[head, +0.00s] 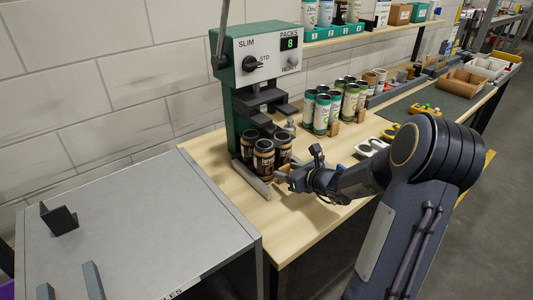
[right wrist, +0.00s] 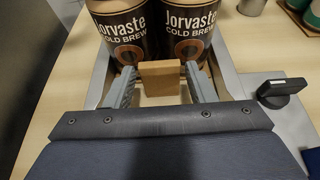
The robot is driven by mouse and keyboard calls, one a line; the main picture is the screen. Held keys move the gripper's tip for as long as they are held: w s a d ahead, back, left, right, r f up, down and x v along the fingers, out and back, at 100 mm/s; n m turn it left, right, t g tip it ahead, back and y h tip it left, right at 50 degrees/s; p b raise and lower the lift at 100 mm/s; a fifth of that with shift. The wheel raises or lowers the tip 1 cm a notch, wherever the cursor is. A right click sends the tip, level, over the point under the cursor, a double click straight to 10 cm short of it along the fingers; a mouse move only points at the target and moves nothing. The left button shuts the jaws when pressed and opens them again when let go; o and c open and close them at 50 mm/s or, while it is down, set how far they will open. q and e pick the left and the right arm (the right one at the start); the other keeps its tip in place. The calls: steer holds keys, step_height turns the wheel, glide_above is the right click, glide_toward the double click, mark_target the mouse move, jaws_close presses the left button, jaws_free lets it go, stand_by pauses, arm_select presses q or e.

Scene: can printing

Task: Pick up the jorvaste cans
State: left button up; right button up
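The Jorvaste cans (head: 263,160) are a cluster of dark brown cans with black tops, upright on the base of the green press. My right gripper (right wrist: 160,82) is at the block, one finger on each side and the tips just short of the cans. The fingers stand apart; I cannot tell if they touch the block. In the head view my right gripper (head: 287,178) is at the cans' front right. My left gripper is not in view.
The green press (head: 235,95) with a lever and a display reading 8 stands behind the cans. Green-and-white cans (head: 322,113) and other packs stand farther right on the wooden bench. A grey metal table (head: 140,235) is at the left, with dark brackets (head: 60,219).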

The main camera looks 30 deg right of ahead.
steer(key=c, duration=0.7)
steer(key=shift+r, duration=0.2)
